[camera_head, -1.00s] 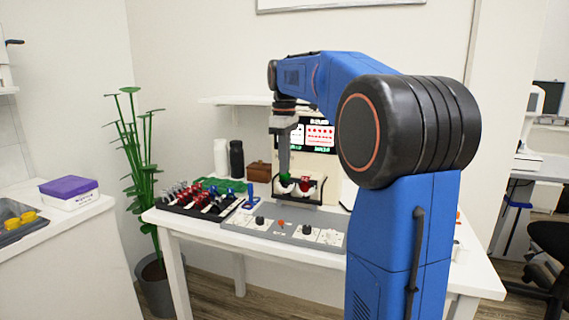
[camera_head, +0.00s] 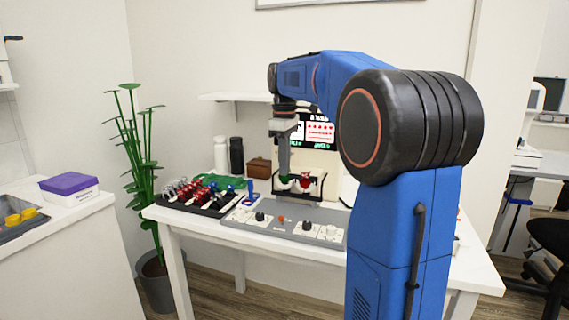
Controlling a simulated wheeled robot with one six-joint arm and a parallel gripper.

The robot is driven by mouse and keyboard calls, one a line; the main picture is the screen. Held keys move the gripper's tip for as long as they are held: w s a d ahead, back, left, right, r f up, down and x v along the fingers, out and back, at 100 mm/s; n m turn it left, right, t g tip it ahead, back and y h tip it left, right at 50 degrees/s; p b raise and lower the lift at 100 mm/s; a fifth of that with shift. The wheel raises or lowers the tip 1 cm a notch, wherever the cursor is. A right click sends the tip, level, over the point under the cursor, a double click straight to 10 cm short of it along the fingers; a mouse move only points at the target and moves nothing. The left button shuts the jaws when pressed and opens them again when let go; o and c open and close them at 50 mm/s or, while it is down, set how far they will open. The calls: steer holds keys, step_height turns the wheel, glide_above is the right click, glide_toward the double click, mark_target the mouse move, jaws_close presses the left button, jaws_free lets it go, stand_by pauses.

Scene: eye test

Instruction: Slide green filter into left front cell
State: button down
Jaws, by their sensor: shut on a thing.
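My gripper (camera_head: 284,176) points down at the eye test device on the white table, shut on a small green filter (camera_head: 283,183). The green filter sits low at the left side of the dark-framed cell holder (camera_head: 298,194). A red filter (camera_head: 304,184) stands in the holder just to its right. I cannot tell from this distance whether the green filter is seated in the left front cell or only held at it. My fingers hide part of the green filter and the cell.
A black rack (camera_head: 193,203) with several red, blue and black handled pieces stands on the table's left. A grey control panel (camera_head: 285,226) with knobs lies in front of the holder. White (camera_head: 221,154) and dark (camera_head: 236,156) bottles and a brown box (camera_head: 259,168) stand behind.

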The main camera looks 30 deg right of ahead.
steer(key=shift+f, duration=0.65)
steer(key=c, duration=1.8)
jaws_free()
steer(key=shift+c, duration=0.2)
step_height(320, 180, up, 17)
steer(key=shift+r, duration=0.2)
